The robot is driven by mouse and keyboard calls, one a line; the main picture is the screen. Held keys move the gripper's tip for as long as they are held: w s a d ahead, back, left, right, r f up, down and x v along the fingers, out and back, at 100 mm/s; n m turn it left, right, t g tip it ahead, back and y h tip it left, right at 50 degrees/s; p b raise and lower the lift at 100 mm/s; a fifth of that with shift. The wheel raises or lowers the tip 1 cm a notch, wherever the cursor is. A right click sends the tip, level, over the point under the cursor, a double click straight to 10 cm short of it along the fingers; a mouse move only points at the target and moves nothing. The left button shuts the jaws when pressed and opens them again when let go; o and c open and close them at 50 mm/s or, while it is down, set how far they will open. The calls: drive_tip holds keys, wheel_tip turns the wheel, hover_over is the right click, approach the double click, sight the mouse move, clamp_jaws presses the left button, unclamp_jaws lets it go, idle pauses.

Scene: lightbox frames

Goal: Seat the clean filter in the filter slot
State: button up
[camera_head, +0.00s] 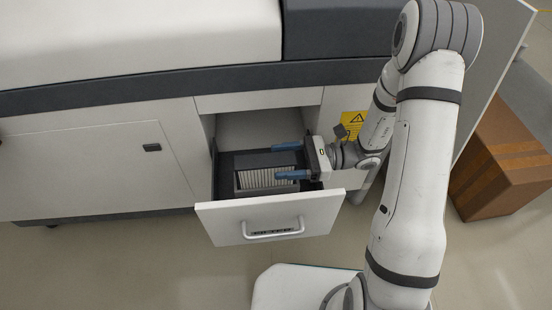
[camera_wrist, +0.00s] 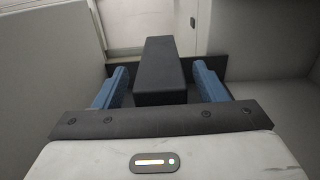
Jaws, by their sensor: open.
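The clean filter (camera_head: 262,180) appears as a dark-framed block with white pleats inside the open drawer. In the wrist view it shows as a plain dark block (camera_wrist: 160,72) between the fingers. My gripper (camera_head: 287,160) reaches in from the right, its two blue fingers pointing left. In the wrist view my gripper (camera_wrist: 160,88) has one finger on each side of the block, open, with a visible gap on both sides. I cannot single out the filter slot; the dark drawer interior (camera_head: 226,172) is partly hidden by the block and gripper.
The drawer front (camera_head: 270,219) with its handle is pulled out from the white machine cabinet (camera_head: 90,165). The drawer walls stand close around my gripper. A cardboard box (camera_head: 500,165) sits on the floor at the right. The floor at the lower left is clear.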

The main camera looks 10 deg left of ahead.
drive_tip(key=p+v, duration=0.1)
drive_tip(key=v, duration=0.4)
drive_tip(key=shift+d, duration=0.2)
